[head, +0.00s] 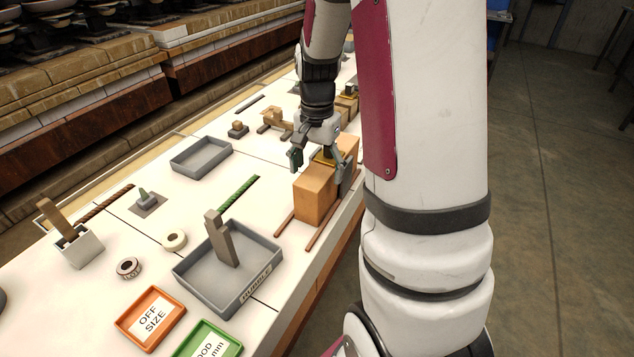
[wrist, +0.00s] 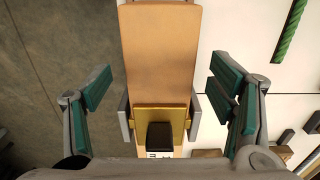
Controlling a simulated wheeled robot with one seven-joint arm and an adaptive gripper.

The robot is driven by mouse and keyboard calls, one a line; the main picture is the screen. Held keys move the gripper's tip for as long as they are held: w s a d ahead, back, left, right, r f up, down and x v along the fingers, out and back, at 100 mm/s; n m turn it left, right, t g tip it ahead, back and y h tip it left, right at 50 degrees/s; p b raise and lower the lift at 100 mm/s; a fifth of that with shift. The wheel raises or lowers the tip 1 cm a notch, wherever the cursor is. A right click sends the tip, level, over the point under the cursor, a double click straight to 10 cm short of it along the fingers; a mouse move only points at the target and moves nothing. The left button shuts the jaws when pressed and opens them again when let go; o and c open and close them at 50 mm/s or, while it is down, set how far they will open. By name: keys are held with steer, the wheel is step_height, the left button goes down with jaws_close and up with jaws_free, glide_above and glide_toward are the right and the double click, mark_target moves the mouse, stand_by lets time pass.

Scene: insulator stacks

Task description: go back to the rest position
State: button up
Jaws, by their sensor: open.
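My gripper (head: 318,162) hangs over the work table, close above an orange-tan block (head: 315,193) near the table's right edge. In the wrist view my gripper (wrist: 160,95) is open, with its green-padded fingers spread wide on both sides of the block (wrist: 160,50). Nothing is between the pads that I can see held. A brass plate (wrist: 160,118) with a black knob (wrist: 160,135) lies at the block's near end in the wrist view. My large white and maroon arm link hides the table's right side in the head view.
A grey tray (head: 187,277) holds an upright brownish piece (head: 221,240). Orange (head: 133,332) and green (head: 185,352) label trays stand in front. An empty grey tray (head: 176,162) lies farther back. Two brown rods (head: 285,222) flank the block. Open floor (head: 570,200) lies to the right.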

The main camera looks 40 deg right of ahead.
step_height(320, 180, up, 6)
steer(key=shift+r, duration=0.1)
steer(key=shift+a+r, duration=0.15)
steer(key=shift+r, duration=0.15)
steer(key=s+a+r+n+t+p, duration=0.1)
steer(key=s+a+r+n+p, duration=0.2)
steer(key=s+a+r+n, duration=0.25)
steer(key=s+a+r+n+t+p, duration=0.1)
steer(key=s+a+r+n+p, duration=0.2)
steer(key=a+r, duration=0.5)
steer(key=s+a+r+n+t+p, duration=0.1)
steer(key=s+a+r+n+p, duration=0.1)
steer(key=s, duration=0.5)
steer(key=s+a+r+n+t+p, duration=0.1)
steer(key=s+a+r+n+p, duration=0.2)
steer(key=s, duration=0.4)
steer(key=shift+a+r, duration=0.8)
steer(key=shift+r, duration=0.15)
steer(key=shift+s+n, duration=0.1)
steer(key=shift+n, duration=0.15)
